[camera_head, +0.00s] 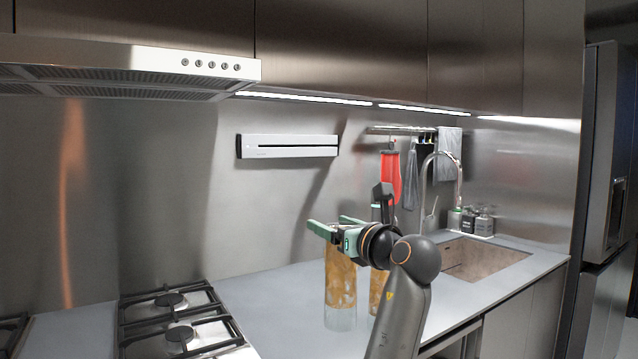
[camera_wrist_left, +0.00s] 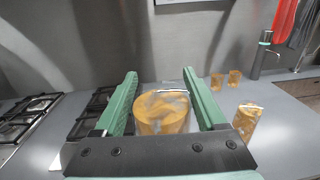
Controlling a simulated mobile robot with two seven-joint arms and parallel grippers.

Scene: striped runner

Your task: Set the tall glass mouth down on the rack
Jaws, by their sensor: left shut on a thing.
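The tall glass (camera_head: 340,290) is clear with an amber pattern and stands upright in line, at the counter's middle in the head view. I cannot tell for sure which end is its mouth. My left gripper (camera_head: 328,226) is at its top end, shut on it. In the left wrist view the glass (camera_wrist_left: 163,112) sits between the two green fingers (camera_wrist_left: 160,104). Whether its lower end touches the counter is unclear. I cannot make out the rack in either view. My right gripper is not in view.
Another amber glass (camera_wrist_left: 248,118) stands on the counter (camera_head: 280,300) close by, to the right. Two smaller amber glasses (camera_wrist_left: 217,80) (camera_wrist_left: 234,77) are farther back. A gas hob (camera_head: 180,320) is at the left; a sink (camera_head: 470,258) with a tap (camera_head: 459,185) is at the right.

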